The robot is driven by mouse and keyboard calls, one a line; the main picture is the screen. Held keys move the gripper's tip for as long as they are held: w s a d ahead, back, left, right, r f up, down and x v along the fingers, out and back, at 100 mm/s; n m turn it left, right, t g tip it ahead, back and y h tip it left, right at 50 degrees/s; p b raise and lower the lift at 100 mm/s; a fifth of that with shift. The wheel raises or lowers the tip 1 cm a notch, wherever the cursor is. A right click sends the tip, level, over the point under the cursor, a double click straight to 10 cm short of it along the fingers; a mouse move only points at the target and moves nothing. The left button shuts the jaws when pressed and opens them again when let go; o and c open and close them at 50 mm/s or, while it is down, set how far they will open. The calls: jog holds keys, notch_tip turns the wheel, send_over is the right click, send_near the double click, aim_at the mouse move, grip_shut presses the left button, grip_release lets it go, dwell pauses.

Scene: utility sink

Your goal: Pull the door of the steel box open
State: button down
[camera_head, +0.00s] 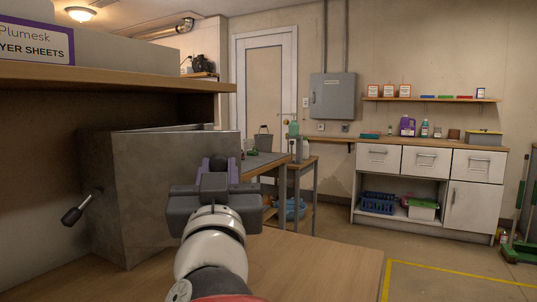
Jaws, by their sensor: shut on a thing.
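The steel box (96,165) is a grey, mottled metal box on the wooden bench at the left, under a shelf. A dark lever handle (75,215) sticks out from its left face. A broad grey panel, which looks to be its door (150,190), faces me, with a narrow gap along its top. My gripper (219,166) is in front of the right part of this panel. It is shut on what seems to be the door's edge. The gripper body hides the point of contact, and a purple part shows beside the fingers. The inside of the box is hidden.
A wooden shelf (130,82) with a box of sheets (38,42) overhangs the steel box. Bare benchtop (320,268) lies to the right of my arm. Farther back are a work table (262,160), white cabinets (430,163) and open floor.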

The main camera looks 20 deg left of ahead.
jog(key=shift+s, duration=0.15)
jog(key=c, duration=1.2)
grip_release()
jog(key=shift+b+v, duration=0.55)
jog(key=shift+v, duration=3.4)
jog(key=shift+c, duration=0.2)
